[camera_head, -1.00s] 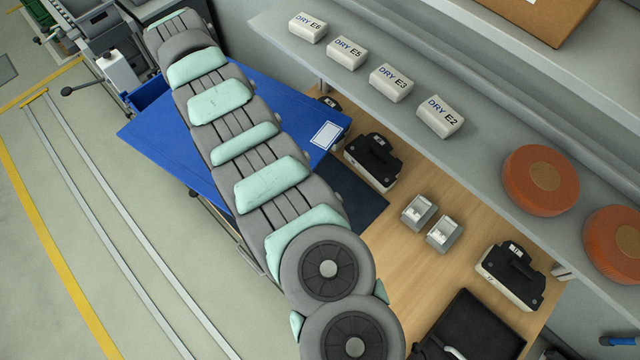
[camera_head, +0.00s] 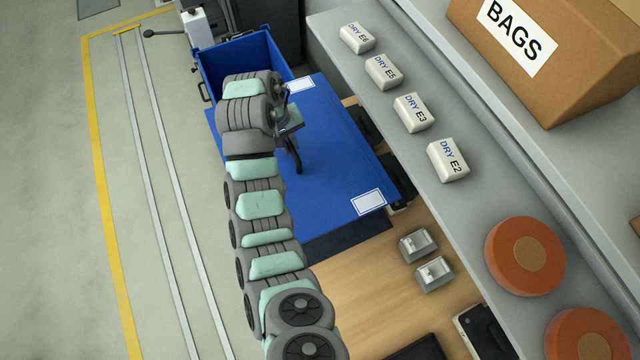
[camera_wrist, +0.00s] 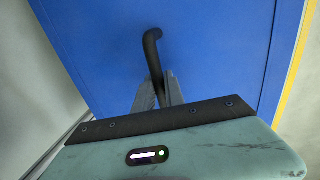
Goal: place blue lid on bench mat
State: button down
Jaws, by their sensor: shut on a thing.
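The blue lid (camera_head: 335,150) is a large flat panel with white labels, held by its black handle. The handle (camera_wrist: 151,45) curves up from the lid in the wrist view. My gripper (camera_wrist: 157,88) is shut on this handle; it also shows in the head view (camera_head: 290,130), partly hidden by my arm. The dark navy bench mat (camera_head: 350,241) lies on the wooden bench. The lid overhangs it, so only a strip shows beyond the lid's near edge. I cannot tell the height of the lid above the mat.
An open blue bin (camera_head: 240,62) stands behind the lid. Small grey trays (camera_head: 425,258) and a black device (camera_head: 398,180) sit on the bench close to the lid. A grey shelf (camera_head: 465,215) with white DRY blocks (camera_head: 448,160) and orange discs (camera_head: 525,258) runs along the right.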

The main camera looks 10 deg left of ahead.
jog(key=shift+s+d, duration=0.15)
jog(key=shift+s, duration=0.05)
jog(key=shift+s+d+f, duration=0.1)
jog(key=shift+f, duration=0.25)
jog(key=shift+f+b, duration=1.05)
jog(key=shift+f, duration=8.65)
jog(key=c, duration=1.4)
grip_release()
jog(key=shift+r, duration=0.1)
